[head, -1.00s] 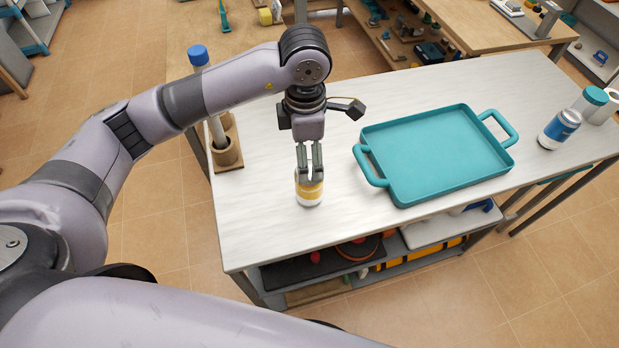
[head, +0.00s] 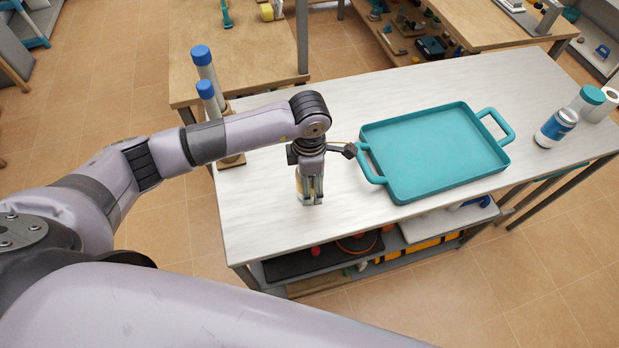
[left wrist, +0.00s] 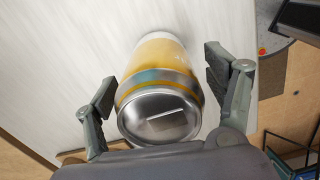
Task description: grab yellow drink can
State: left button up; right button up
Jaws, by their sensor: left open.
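The yellow drink can (left wrist: 160,75) has a silver top, a yellow band and a white lower part. It stands upright on the white table (head: 262,215). In the left wrist view it lies between the two fingers of my left gripper (left wrist: 172,95), with a gap showing on each side. In the head view my left gripper (head: 310,198) is open and comes down around the can from above, hiding most of it. Only a strip of the can (head: 298,183) shows beside the fingers. My right gripper is out of view.
A teal tray (head: 386,190) with handles stands right of my gripper, close to my wrist. A blue-and-white can (head: 556,128) and a teal-lidded container (head: 587,98) stand far right.

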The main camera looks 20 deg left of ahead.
pick_arm(q)
jog(key=shift+c, duration=0.5)
jog(key=c, duration=1.5)
